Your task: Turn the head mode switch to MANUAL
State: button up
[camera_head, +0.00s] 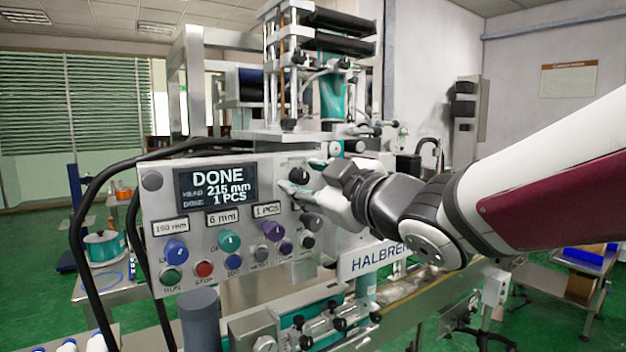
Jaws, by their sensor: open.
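The control panel (190,215) has a screen (215,188) that reads DONE, 215 mm and 1 PCS. A black knob (299,175) is at the panel's upper right, and a dark knob (312,221) is below it. Several small knobs and buttons line the bottom row. The labels near the knobs are too small or hidden, so I cannot tell for sure which is the head mode switch or where it points. My gripper (302,176) is open, its teal-tipped fingers on either side of the upper black knob. I cannot tell whether they touch it.
Blue, teal and purple dials sit under small displays on the panel. Black cables (88,225) arch around its left side. A HALBREN sign (376,258) and a conveyor (410,285) lie below my wrist. The applicator head (325,85) rises behind the panel.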

jog(key=v, duration=1.2)
jog(key=s+d+f+m+g+h, duration=0.1)
jog(key=d+f+m+h, duration=0.35)
jog(key=d, duration=0.25)
jog(key=s+d+f+m+g+h, duration=0.1)
jog(key=d+f+m+h, duration=0.3)
jog(key=d+m+h, duration=0.25)
jog(key=s+f+m+g+y, duration=0.1)
jog(key=s+f+m+g, duration=0.2)
jog(key=s+f+g, duration=0.4)
jog(key=s+f, duration=0.2)
jog(key=s, duration=0.4)
jog(key=shift+f+m+g, duration=0.3)
jog(key=shift+f, duration=0.05)
